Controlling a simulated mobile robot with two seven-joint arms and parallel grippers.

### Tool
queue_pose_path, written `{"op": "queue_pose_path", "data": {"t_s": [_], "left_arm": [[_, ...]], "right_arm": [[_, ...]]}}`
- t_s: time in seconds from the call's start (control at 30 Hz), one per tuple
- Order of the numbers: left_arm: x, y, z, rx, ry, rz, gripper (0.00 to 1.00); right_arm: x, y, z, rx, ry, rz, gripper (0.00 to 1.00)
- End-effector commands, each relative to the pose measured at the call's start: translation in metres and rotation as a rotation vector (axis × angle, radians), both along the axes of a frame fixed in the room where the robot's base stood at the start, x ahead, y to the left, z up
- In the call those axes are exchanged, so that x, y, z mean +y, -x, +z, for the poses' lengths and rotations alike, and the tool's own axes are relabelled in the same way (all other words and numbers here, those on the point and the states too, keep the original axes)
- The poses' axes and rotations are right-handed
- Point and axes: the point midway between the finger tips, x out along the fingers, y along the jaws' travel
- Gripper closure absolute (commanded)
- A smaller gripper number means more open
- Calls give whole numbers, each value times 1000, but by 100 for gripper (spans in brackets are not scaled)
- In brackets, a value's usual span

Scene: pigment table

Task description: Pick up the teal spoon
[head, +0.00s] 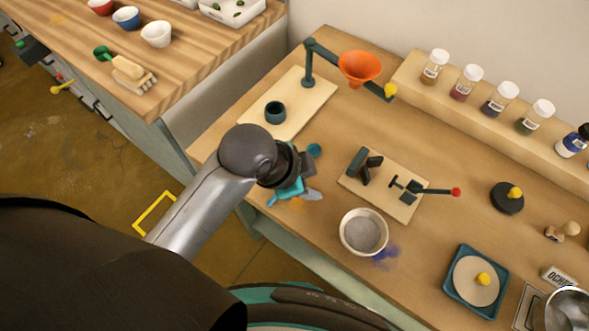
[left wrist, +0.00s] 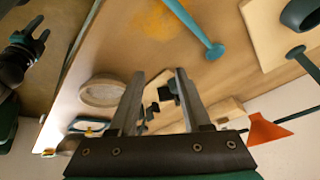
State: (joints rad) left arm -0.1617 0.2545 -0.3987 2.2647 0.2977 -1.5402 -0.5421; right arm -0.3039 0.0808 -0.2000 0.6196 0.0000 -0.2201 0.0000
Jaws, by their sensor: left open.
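The teal spoon lies on the wooden table. In the left wrist view the teal spoon (left wrist: 193,27) shows as a slim shaft with a rounded end, and its other end is cut off by the top edge. My left gripper (head: 308,193) is open and empty. Its two grey fingers (left wrist: 158,90) stand apart in the left wrist view, with the spoon off to one side, not between them. A dark gripper, apparently my right one (left wrist: 30,42), shows at the left wrist view's left edge.
An orange pigment patch (left wrist: 155,19) lies beside the spoon. A white bowl (head: 363,232), a press on a wooden board (head: 395,208), and a board with a dark teal cup (head: 275,112) are nearby. An orange funnel (head: 359,68) hangs from a stand. Jars (head: 434,67) line the back shelf.

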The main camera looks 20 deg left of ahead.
Motion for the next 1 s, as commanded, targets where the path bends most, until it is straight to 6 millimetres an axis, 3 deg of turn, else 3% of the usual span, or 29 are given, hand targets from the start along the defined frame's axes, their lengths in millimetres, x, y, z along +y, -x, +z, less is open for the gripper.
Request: {"op": "queue_pose_path", "data": {"t_s": [0.03, 0.2, 0.4, 0.57, 0.8, 1.0], "left_arm": [[-11, -10, 10, -47, -23, -138, 52], [-39, -22, 33, -171, -118, -595, 52], [-48, -29, 51, -283, -267, -1105, 52], [-37, -35, 62, -326, -392, -1484, 52], [4, -48, 80, -306, -537, -1992, 52], [35, -55, 96, -257, -571, -2262, 52]], "right_arm": [[0, 1, 0, 1, 0, 0, 50], [0, 0, 1, 1, 0, 0, 50], [0, 0, 1, 1, 0, 0, 50], [0, -1, 2, -1, 0, 0, 50], [0, -2, 3, -3, -1, 0, 50], [1, -3, 3, -4, -1, 0, 50]]}}
